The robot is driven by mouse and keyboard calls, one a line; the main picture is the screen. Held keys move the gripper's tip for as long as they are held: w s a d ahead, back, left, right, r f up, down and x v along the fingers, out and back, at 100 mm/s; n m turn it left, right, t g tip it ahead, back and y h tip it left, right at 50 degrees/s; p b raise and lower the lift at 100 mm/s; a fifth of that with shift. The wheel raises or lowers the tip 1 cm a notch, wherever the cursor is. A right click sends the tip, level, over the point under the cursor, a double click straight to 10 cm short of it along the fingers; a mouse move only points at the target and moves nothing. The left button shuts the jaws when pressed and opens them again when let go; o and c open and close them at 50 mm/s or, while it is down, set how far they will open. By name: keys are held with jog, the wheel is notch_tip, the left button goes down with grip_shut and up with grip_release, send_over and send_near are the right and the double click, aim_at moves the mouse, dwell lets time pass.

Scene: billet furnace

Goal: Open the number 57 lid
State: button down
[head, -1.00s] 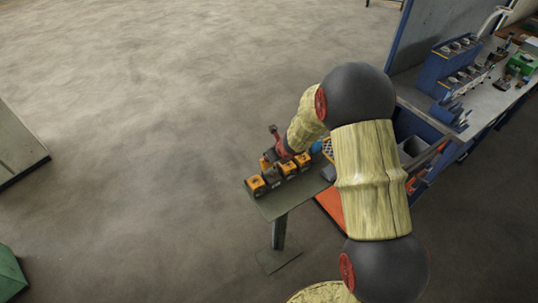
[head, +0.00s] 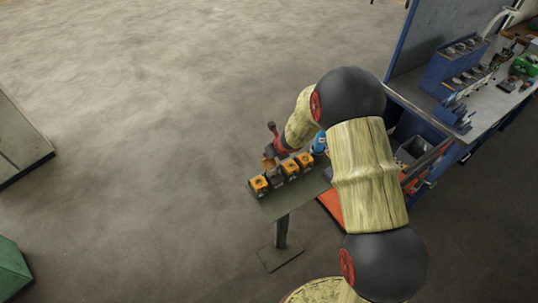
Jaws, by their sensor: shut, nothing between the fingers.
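A row of small orange-topped boxes stands on a narrow stand (head: 308,193): the leftmost box (head: 259,185), a darker-looking second box (head: 275,178), a third box (head: 290,168) and the rightmost box (head: 304,160). An upright orange piece (head: 268,163) shows behind the second box; I cannot tell whether it is a raised lid. The numbers are too small to read, so I cannot tell which lid is 57. My gripper (head: 271,154) is shut and empty, at the far side of the row, close to the orange piece. Its fingertips are partly hidden.
A blue cylindrical object (head: 319,143) is right of the row, beside my arm. A blue-framed workbench (head: 480,105) with tools stands at the right. An orange-red panel (head: 331,203) is low beside the stand.

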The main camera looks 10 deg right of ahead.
jog(key=shift+r, duration=0.15)
dwell(0.4)
jog(key=shift+r+p, duration=0.7)
jog(key=shift+p, duration=0.05)
jog(key=shift+d, duration=0.1)
